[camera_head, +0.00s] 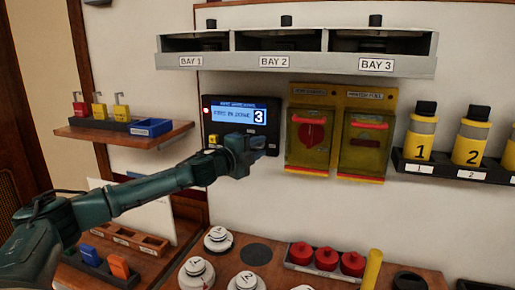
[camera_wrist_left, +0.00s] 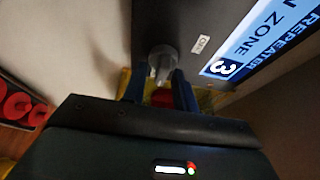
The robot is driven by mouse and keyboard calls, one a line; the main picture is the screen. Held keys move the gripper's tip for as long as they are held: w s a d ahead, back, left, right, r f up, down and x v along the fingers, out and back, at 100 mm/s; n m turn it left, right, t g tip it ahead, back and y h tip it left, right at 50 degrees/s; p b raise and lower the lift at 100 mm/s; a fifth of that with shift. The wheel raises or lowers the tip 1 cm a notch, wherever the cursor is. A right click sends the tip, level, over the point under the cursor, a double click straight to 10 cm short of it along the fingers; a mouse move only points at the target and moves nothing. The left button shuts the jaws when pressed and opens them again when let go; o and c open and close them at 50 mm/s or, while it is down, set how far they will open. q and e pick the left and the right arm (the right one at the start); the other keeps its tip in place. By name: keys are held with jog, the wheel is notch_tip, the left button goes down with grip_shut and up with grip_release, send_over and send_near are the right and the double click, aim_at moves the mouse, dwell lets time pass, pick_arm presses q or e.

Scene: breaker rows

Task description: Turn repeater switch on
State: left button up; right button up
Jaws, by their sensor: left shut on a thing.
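The repeater panel (camera_head: 222,128) is a dark box on the wall with a lit blue display and a "3". The left wrist view shows its display (camera_wrist_left: 262,42) tilted, with "REPEATER" and "ZONE" on it. A grey rounded switch knob (camera_wrist_left: 163,58) stands out from the panel beside a small white label (camera_wrist_left: 201,44), too small to read surely. My left gripper (camera_head: 260,146) is at the panel's lower right. In the left wrist view its fingers (camera_wrist_left: 160,92) are shut on the knob, which is partly hidden. My right gripper is out of view.
Two yellow-framed covered boxes (camera_head: 310,131) hang just right of my gripper. A shelf with three bays (camera_head: 300,68) is above. Yellow bottles (camera_head: 421,130) stand at the right. Red knobs (camera_head: 326,258) and white numbered pieces (camera_head: 218,239) sit on the counter below.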

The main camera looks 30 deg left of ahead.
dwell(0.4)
pick_arm(q)
jog(key=o, duration=0.6)
jog(key=shift+s, duration=0.15)
